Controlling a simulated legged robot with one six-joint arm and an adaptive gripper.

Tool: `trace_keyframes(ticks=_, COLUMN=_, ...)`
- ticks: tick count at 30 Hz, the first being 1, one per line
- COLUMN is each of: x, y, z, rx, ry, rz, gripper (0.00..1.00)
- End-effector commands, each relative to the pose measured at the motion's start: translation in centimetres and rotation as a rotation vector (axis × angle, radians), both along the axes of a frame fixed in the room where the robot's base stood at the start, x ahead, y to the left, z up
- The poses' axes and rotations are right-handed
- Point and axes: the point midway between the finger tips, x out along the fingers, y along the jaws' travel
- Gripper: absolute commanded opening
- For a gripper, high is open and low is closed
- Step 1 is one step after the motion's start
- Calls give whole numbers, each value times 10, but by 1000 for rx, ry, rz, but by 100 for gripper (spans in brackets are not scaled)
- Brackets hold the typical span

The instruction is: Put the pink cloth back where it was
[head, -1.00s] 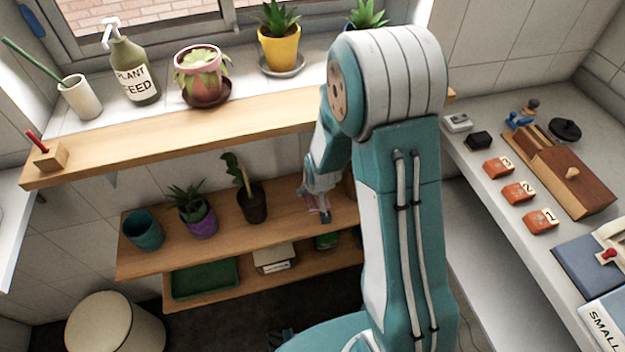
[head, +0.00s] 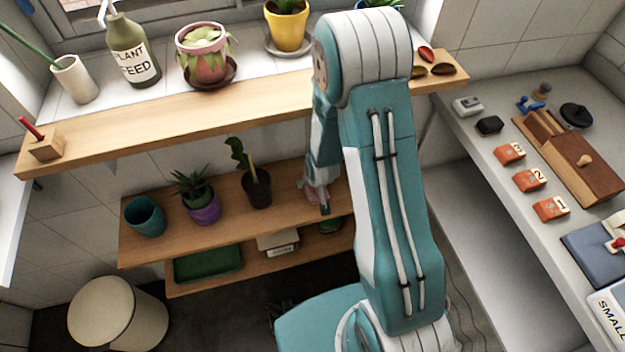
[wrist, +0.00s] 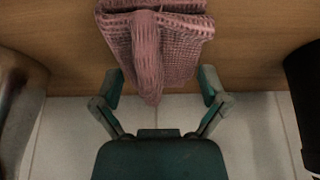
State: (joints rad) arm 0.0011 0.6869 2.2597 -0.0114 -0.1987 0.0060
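The pink cloth (wrist: 165,45) has a waffle weave and lies folded on a wooden shelf in the wrist view, with one rounded fold sticking out toward my gripper. My gripper (wrist: 161,88) is open, with one finger on each side of that fold and visible gaps between. In the head view a bit of the pink cloth (head: 312,194) shows beside my gripper (head: 324,207) at the right part of the middle shelf (head: 225,233). My arm hides much of that spot.
A dark pot (head: 257,192) with a plant, a purple pot (head: 203,210) and a teal pot (head: 146,217) stand left along the shelf. In the wrist view, a dark object (wrist: 305,95) and a greyish one (wrist: 20,105) flank my gripper. The wooden ledge (head: 190,116) is above.

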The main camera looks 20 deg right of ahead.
Motion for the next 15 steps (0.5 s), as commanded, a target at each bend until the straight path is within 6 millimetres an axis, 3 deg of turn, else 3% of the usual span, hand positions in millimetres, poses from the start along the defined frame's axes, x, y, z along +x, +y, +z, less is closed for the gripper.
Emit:
trace_keyframes(ticks=11, x=0, y=0, z=1, rx=-1, ry=-1, rz=0, gripper=100)
trace_keyframes(ticks=15, x=-2, y=0, z=10, rx=-1, ry=-3, rz=1, gripper=100)
